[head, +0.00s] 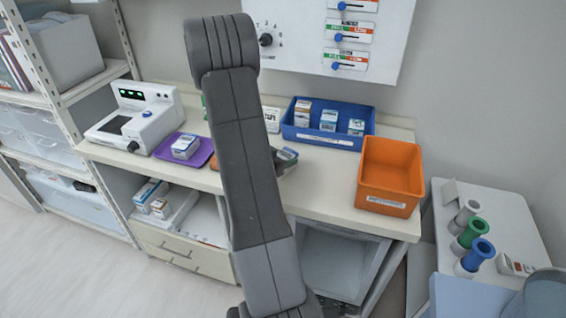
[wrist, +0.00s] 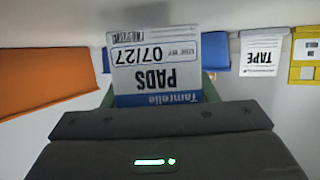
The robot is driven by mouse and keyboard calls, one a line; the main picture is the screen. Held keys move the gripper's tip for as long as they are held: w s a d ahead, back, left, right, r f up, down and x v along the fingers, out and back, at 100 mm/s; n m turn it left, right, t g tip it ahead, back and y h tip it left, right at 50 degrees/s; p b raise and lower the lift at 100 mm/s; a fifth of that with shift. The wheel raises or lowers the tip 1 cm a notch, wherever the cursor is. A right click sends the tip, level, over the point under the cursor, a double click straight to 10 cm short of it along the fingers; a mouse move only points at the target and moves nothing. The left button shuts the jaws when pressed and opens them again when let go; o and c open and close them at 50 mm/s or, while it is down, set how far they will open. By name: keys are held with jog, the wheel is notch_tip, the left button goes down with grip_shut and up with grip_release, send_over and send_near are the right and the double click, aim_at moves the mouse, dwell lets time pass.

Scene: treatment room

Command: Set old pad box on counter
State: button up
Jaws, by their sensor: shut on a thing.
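A white and blue box labelled PADS, use by 07/27 (wrist: 155,65), sits between the fingers of my gripper (wrist: 160,100). It appears upside down in the wrist view. My gripper is shut on it. In the head view, the pad box (head: 288,155) shows only partly beside my arm, over the middle of the cream counter (head: 325,185). My arm hides most of the gripper there. I cannot tell whether the box touches the counter.
A blue tray (head: 322,140) with several boxes stands at the back. An orange bin (head: 390,170) stands at the counter's right end. A purple tray (head: 168,154) with a box (head: 186,147) and a white device (head: 135,120) are at left. Bare counter lies before the blue tray.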

jog(key=shift+f, duration=0.8)
jog(key=shift+f, duration=0.15)
jog(key=o, duration=1)
jog(key=shift+s+a+r, duration=0.1)
jog(key=shift+a+r, duration=0.05)
jog(key=shift+r, duration=0.05)
jog(key=v, duration=1.1)
jog(key=shift+s+a+r+b, duration=0.15)
jog(key=shift+s+r+b, duration=0.05)
jog(key=shift+b, duration=0.2)
